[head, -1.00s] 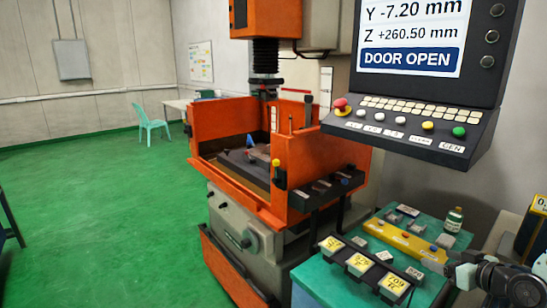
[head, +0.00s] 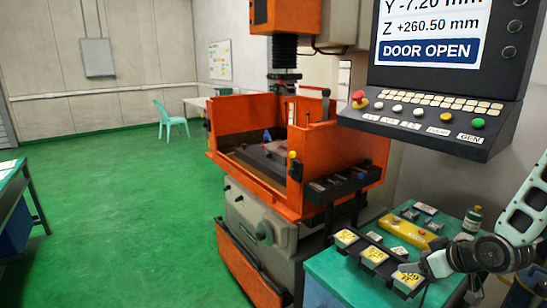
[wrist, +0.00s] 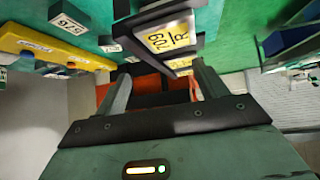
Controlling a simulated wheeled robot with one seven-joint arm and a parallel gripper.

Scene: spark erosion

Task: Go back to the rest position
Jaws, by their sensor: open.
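My gripper (head: 424,264) is at the lower right in the head view, by the near right end of the teal bench top. In the wrist view my gripper (wrist: 160,85) shows two fingers spread apart with nothing between them. A yellow-labelled block (wrist: 168,38) lies just beyond the fingertips there, apart from them as far as I can see. In the head view the nearest yellow-labelled block (head: 408,279) of the black rack is partly hidden by my gripper.
The teal bench (head: 330,272) carries a yellow holder (head: 405,233), loose blocks and a green bottle (head: 472,219). The orange machine (head: 335,150) stands behind it. A control panel (head: 430,120), reading DOOR OPEN, overhangs the bench. Green floor (head: 120,220) at left is clear.

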